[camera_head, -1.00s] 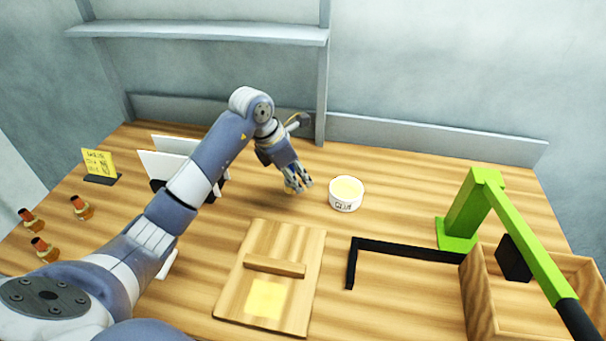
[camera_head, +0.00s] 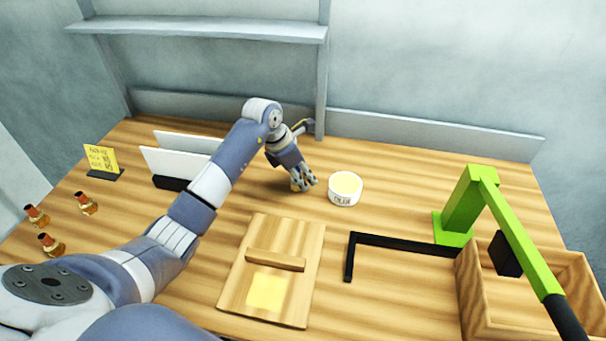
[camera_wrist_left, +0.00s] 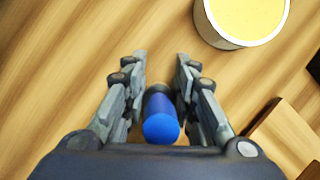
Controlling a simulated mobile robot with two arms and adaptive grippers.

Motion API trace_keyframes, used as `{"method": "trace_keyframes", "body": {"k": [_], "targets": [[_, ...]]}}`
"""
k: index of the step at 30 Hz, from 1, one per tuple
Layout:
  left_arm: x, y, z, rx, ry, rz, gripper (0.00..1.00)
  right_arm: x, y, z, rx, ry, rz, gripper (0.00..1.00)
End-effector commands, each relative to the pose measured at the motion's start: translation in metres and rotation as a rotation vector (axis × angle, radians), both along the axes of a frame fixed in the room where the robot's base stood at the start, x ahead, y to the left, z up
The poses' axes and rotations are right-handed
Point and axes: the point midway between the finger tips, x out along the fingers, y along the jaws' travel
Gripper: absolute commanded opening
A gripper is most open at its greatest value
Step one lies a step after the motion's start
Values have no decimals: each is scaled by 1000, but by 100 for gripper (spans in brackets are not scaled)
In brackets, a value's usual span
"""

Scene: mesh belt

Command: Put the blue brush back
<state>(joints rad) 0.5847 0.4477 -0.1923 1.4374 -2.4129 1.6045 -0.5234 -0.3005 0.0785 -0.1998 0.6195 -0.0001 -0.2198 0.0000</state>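In the head view a tan tip shows at the fingertips; the rest of the brush is hidden by the gripper. The tub also shows at the top right of the left wrist view (camera_wrist_left: 228,40). My right gripper is not in view.
A wooden board (camera_head: 240,270) with a crossbar and yellow square lies in front. A black angle bar (camera_head: 400,243), green stand (camera_head: 462,205) and wooden box (camera_head: 510,315) are at right. White panels (camera_head: 170,163), a yellow sign (camera_head: 101,158) and small bottles (camera_head: 86,204) are at left.

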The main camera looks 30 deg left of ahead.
Motion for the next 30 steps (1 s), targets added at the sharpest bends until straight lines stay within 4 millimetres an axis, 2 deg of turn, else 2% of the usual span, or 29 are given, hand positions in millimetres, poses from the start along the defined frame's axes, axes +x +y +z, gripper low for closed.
{"method": "trace_keyframes", "body": {"k": [1,3,11,16,20,30], "targets": [[0,0,0,0,0,0,35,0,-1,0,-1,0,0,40],[0,0,0,0,0,0,46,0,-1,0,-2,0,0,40],[0,0,0,-1,1,0,46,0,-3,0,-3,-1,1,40],[-1,2,7,1,-1,1,46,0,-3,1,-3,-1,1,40],[-7,8,27,3,-5,0,46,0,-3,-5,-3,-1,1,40],[-29,25,91,2,-3,-1,46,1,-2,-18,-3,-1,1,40]]}}
